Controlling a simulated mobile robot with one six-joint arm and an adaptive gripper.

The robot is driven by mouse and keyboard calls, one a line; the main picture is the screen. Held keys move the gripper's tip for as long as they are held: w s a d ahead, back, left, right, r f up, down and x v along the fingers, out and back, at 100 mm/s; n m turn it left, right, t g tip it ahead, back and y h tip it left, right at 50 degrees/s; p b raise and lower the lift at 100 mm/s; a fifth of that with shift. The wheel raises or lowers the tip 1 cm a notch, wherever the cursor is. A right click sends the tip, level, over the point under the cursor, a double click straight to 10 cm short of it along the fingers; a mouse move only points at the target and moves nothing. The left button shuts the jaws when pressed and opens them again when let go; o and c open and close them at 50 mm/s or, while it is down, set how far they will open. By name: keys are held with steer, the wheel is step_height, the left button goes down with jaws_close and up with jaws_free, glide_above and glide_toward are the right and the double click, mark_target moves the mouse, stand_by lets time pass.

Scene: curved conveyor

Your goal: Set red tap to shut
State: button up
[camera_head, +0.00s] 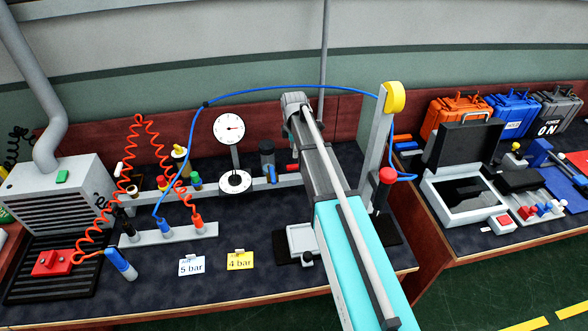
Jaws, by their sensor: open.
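A small red handle (292,168), which looks like the red tap, shows at the left edge of my arm. It sits at the right of the blue tap (271,173) on the grey pipe bench fitting. My arm covers the area right of the red handle, so its body and exact setting cannot be told. My arm reaches from the bottom right up over the middle of the bench. I cannot make out the fingers of my gripper; they are hidden or out of frame.
A round gauge (229,129) stands left of the taps. A grey post with a yellow cap (395,97) and a red knob (387,175) stand right of my arm. A blue hose (290,87) arches overhead. Cards (240,261) lie at the front, with bare bench around them.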

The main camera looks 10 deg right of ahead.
mark_target(294, 165)
steer(key=shift+f+b, duration=3.5)
steer(key=shift+f, duration=0.3)
steer(key=shift+c, duration=0.3)
jaws_close()
